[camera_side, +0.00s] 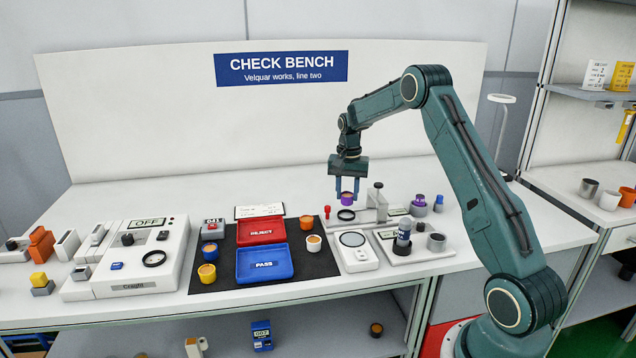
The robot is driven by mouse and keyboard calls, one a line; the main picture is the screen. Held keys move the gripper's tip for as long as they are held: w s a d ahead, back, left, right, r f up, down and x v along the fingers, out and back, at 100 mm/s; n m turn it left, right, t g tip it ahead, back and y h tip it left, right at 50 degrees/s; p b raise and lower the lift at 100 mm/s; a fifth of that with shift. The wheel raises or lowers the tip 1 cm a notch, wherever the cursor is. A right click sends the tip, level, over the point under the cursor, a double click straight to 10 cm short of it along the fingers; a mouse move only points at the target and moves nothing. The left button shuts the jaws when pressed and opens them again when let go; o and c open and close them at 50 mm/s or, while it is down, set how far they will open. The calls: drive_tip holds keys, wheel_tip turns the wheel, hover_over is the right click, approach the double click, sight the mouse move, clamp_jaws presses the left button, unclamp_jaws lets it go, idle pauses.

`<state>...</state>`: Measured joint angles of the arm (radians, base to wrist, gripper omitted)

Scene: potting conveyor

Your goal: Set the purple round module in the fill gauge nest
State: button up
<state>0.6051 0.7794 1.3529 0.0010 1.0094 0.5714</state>
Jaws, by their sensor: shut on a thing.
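The purple round module (347,200) has an orange-brown top and hangs upright between the fingers of my gripper (347,190). My gripper points straight down and is shut on it. Just below the module is a black ring (346,215) on a pale fixture with an upright post (378,200), which looks like the fill gauge and its nest. The module appears above the ring with a small gap, though the exact height and alignment cannot be told from this side view.
A red knob (327,212) stands left of the ring. A round-dial device (354,239) is in front. Red REJECT (262,219) and blue PASS (284,266) trays lie left on a black mat.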

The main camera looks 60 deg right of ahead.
sight(347, 196)
drive_tip(key=shift+f, duration=0.1)
drive_tip(key=shift+f, duration=2.05)
drive_tip(key=o, duration=1)
drive_tip(key=shift+f, duration=0.15)
wheel_tip(347, 196, up, 12)
drive_tip(key=shift+r, duration=0.2)
